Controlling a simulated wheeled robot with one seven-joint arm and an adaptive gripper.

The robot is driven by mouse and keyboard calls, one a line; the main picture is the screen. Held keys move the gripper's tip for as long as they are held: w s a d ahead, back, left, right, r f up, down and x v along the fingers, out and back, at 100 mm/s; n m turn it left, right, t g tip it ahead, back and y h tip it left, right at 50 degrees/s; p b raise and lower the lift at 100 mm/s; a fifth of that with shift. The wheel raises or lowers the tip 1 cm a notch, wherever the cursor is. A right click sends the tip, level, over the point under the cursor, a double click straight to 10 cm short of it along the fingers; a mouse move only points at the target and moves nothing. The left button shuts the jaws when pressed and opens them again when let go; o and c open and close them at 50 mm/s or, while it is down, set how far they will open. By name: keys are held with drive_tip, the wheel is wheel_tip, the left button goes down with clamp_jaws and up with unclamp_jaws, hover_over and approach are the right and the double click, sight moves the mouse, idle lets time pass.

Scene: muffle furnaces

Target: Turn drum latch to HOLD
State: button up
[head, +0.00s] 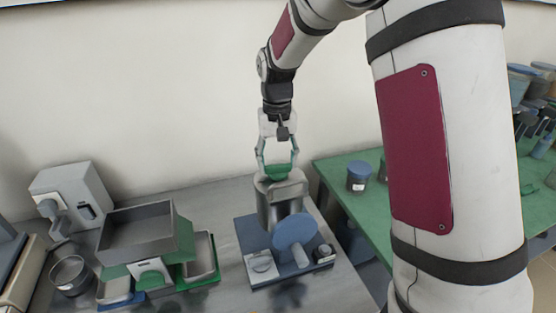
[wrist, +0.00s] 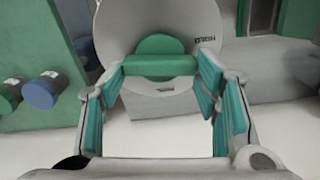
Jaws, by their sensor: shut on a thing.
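The drum (head: 283,205) is a grey metal cylinder on a blue base plate (head: 248,233). On its top is a green latch handle (head: 277,172). In the wrist view the latch handle (wrist: 158,65) is a green bar on a round pale dial (wrist: 125,28). The word HOLD (wrist: 205,38) appears, turned over, at the dial's right side; a smaller label (wrist: 165,89) at its near edge is too small to read. My gripper (head: 277,167) points down from above, its fingers shut on the handle's two ends, as the wrist view (wrist: 160,72) also shows.
A blue disc (head: 296,231) and a small white box with a knob (head: 261,265) stand in front of the drum. A grey open tray (head: 137,231) and a round metal bowl (head: 71,273) are at left. A green table (head: 343,173) with a blue-lidded jar (head: 358,176) is at right.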

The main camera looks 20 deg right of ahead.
drive_tip(key=shift+n, duration=0.8)
drive_tip(key=o, duration=1.1)
drive_tip(key=shift+o, duration=0.2)
wheel_tip(320, 180, up, 12)
drive_tip(key=shift+a, duration=0.1)
